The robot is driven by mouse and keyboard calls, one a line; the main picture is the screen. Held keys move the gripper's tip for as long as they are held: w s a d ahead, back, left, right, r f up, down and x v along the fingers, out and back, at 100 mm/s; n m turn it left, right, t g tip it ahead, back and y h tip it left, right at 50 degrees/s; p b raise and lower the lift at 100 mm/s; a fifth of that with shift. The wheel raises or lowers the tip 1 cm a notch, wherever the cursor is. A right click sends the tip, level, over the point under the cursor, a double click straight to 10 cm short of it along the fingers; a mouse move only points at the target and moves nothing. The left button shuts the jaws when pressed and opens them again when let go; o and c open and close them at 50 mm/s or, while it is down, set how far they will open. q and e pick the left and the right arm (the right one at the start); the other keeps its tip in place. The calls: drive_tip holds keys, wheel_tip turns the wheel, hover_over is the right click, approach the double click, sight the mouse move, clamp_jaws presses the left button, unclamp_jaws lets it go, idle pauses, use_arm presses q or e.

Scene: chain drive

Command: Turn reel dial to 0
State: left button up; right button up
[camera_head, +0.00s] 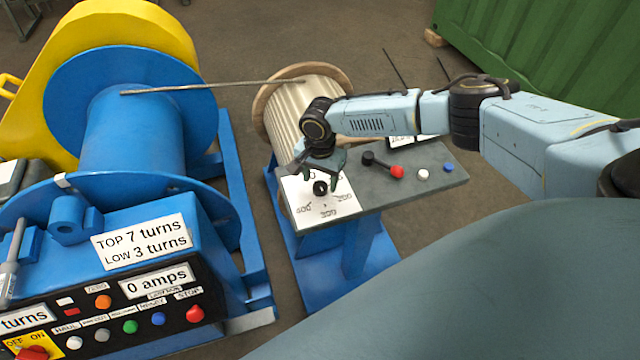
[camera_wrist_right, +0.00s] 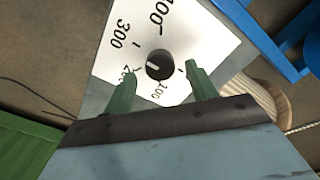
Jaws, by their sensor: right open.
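The reel dial is a small black knob (camera_head: 320,188) on a white plate (camera_head: 335,209) marked with numbers, at the left end of the grey control panel. In the right wrist view the knob (camera_wrist_right: 159,65) carries a short white mark; I cannot tell which number it points to. The numbers 100, 200, 300 and 400 show around it; the 0 is not clearly visible. My right gripper (camera_head: 322,172) is open, with its green fingers on either side of the knob. In the right wrist view the fingertips (camera_wrist_right: 160,72) stand apart from the knob. My left gripper is out of view.
A blue winch (camera_head: 130,130) with a control box stands at the left.

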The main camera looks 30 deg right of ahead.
sight(319, 188)
drive_tip(key=shift+f, duration=1.15)
